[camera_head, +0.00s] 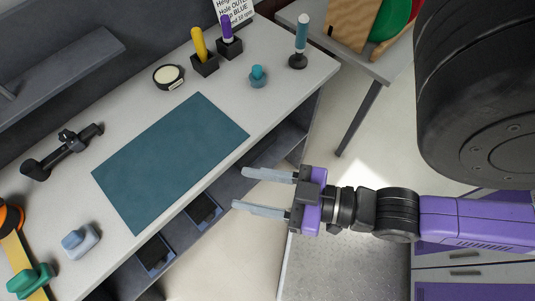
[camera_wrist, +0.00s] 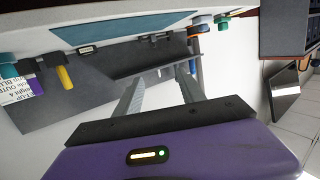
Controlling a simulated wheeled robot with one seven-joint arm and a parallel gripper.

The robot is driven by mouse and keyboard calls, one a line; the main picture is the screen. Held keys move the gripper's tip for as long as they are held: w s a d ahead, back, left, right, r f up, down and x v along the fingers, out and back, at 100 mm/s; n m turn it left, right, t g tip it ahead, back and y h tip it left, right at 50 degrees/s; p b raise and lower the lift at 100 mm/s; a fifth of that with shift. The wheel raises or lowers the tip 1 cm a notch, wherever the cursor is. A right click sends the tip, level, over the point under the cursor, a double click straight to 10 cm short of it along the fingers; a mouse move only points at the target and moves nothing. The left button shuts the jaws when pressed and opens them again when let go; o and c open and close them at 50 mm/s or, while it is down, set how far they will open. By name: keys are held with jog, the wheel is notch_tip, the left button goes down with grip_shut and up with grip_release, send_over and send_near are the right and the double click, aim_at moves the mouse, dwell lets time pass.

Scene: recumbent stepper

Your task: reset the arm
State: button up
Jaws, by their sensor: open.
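My gripper (camera_head: 238,188) is in the middle of the head view, at the end of my purple and black arm. Its two long grey fingers point left and are spread apart with nothing between them. It is beside the front edge of the grey workbench (camera_head: 75,186), apart from everything on it. In the wrist view the gripper (camera_wrist: 160,80) shows its fingers apart, with the bench along the top of the picture.
A teal mat (camera_head: 170,160) lies on the bench. Behind it stand a yellow-handled tool (camera_head: 199,43), a purple-handled tool (camera_head: 226,28) and a teal-handled tool (camera_head: 302,33). A second table (camera_head: 390,66) is at upper right. The floor between is clear.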

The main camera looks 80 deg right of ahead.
jog(key=shift+s+d+f+g, duration=0.25)
jog(key=shift+s+f+g, duration=0.15)
jog(key=shift+s, duration=0.35)
jog(key=shift+s+d+f+g, duration=0.3)
jog(key=shift+s+f, duration=0.15)
jog(key=shift+s, duration=0.25)
